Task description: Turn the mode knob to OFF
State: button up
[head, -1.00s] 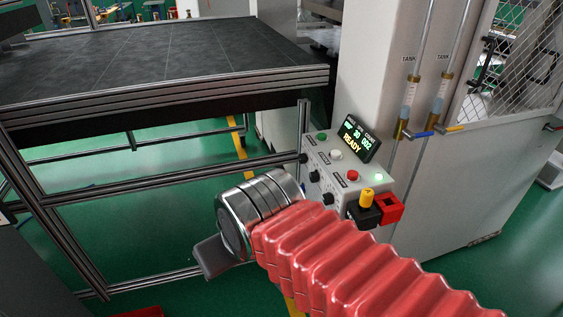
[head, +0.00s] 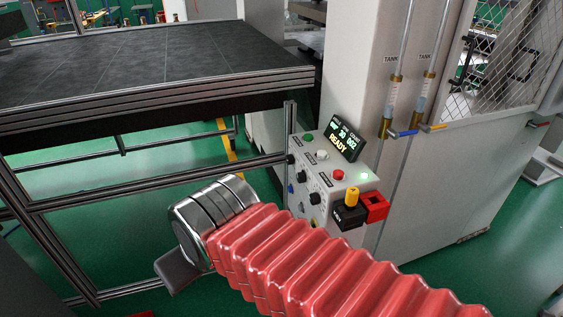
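The control panel (head: 325,180) is a light grey box with a dark display (head: 343,141) reading READY. Black knobs show on its sloped face, one lower (head: 314,198) and one higher (head: 300,175). Their labels are too small to read, so I cannot tell which is the mode knob or where it points. My gripper (head: 178,270) is at the lower left, left of and apart from the panel. One dark grey finger shows below the metal wrist; the rest is hidden, so its opening cannot be told.
Green (head: 308,136), white (head: 322,155) and red (head: 338,174) buttons sit on the panel. A yellow-topped black block (head: 349,213) and a red block (head: 376,206) are at its right. An aluminium-framed table (head: 150,75) stands left. Tank valves (head: 398,133) are right.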

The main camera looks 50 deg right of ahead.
aim_at(290, 160)
jog(key=u, duration=0.05)
jog(key=i, duration=1)
jog(key=z, duration=0.05)
